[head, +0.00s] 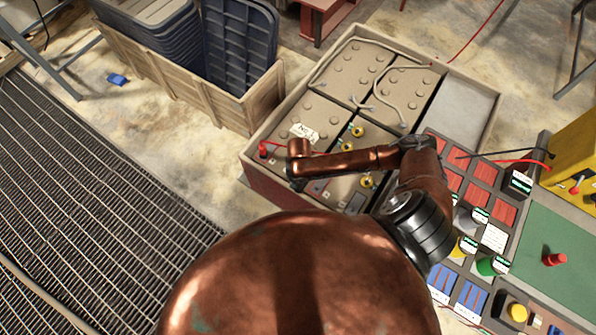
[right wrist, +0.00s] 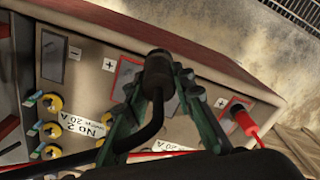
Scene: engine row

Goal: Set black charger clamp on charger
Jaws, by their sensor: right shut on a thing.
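The black clamp (right wrist: 157,72) with its black cable is between the green fingers of my right gripper (right wrist: 160,88) in the right wrist view. It is over a panel marked with plus and minus signs and "No 2 20 A"; I cannot tell whether it touches the panel. In the head view my copper arm reaches left over the battery crate, and the clamp is not clear. A yellow box (head: 575,160), perhaps the charger, stands at the right edge with red and black leads. My left gripper is not in view.
A red clamp (right wrist: 241,119) sits by a plus sign on the panel, and its red end (head: 263,150) shows in the head view. A wooden crate (head: 190,85) holds dark bins. A rack of coloured items lies right of my arm. Floor grating is at left.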

